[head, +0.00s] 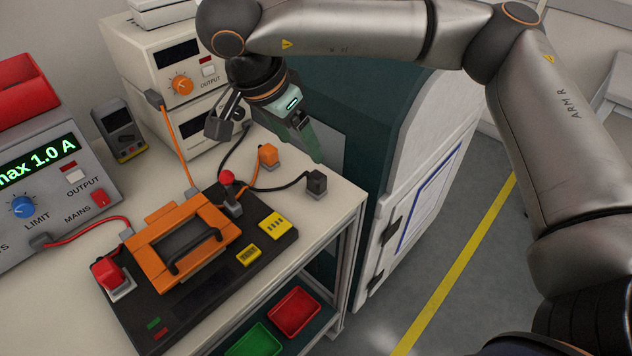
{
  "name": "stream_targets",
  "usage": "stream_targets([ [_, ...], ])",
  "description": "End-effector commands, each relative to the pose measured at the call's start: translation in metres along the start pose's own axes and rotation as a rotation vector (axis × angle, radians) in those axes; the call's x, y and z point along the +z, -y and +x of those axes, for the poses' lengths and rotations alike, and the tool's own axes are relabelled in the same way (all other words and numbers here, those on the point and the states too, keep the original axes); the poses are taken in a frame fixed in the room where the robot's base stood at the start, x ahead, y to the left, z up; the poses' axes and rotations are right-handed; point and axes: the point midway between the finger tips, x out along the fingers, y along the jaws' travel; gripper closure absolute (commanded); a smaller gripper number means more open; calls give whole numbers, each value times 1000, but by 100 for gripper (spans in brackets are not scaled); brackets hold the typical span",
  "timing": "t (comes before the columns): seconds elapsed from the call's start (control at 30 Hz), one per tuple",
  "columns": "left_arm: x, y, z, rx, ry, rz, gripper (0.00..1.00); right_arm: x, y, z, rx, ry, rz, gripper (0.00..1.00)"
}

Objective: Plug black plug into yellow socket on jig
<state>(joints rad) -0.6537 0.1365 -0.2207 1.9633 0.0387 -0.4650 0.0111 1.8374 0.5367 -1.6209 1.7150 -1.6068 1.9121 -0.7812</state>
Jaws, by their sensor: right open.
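The black plug (316,181) sits on the white bench top near its right edge, with a black cable running left from it. The jig (190,315) is a dark board with an orange handled block (150,262) on it. A yellow piece with small dark marks (276,226) is at its right corner, and a second yellow piece (249,255) is just in front. I cannot tell for sure which is the socket. My right gripper (308,147) is open, above and behind the black plug and apart from it. My left gripper is out of view.
An orange plug (268,155) lies left of the black plug. A red-tipped clamp (229,184) rises from the jig's back edge. Power supplies (165,75) and a meter (120,130) stand behind. Red (294,311) and green (253,341) bins are below the bench. A dark green cabinet (350,110) stands right.

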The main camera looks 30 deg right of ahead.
Motion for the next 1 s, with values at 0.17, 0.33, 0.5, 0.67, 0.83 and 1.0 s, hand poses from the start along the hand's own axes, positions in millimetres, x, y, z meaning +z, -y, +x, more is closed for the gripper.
stream_targets([
  [0.17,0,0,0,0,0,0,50,0,-1,35,5,2,-1,22],
  [0.33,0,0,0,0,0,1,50,0,-1,58,3,1,-1,22],
  [0.5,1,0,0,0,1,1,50,1,-1,64,0,1,-2,22],
  [0.67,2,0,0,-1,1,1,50,1,-1,64,0,1,-1,22],
  [0.83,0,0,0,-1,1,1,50,1,-2,72,4,1,-1,22],
  [1.0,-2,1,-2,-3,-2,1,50,2,-4,99,5,1,0,22],
])
